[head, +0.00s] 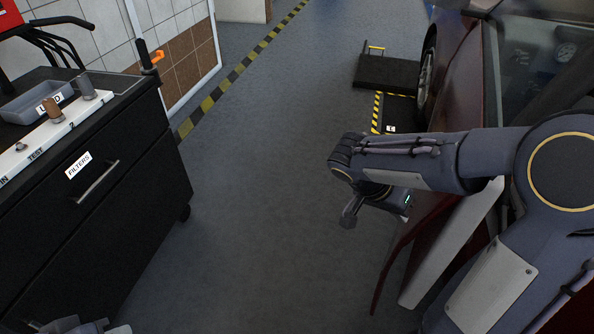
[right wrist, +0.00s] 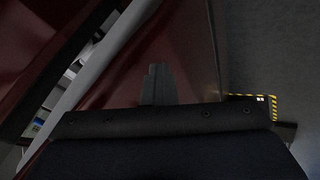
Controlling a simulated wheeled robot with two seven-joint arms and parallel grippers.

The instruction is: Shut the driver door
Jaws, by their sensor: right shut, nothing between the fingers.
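The red car (head: 455,75) stands at the right in the head view. Its driver door (head: 392,265) is ajar, swung out from the body, with a red outer skin and a pale inner edge. My right arm crosses in front of it and hides part of it. My right gripper (head: 350,214) is shut and empty, on the outer side of the door. In the right wrist view, the shut fingers (right wrist: 157,84) point at the red door panel (right wrist: 190,60); I cannot tell whether they touch it.
A black drawer cabinet (head: 120,215) with a grey bin (head: 38,100) and labelled tray on top stands at the left. A low black platform (head: 388,74) lies near the car's front wheel. The grey floor (head: 265,200) between cabinet and car is clear.

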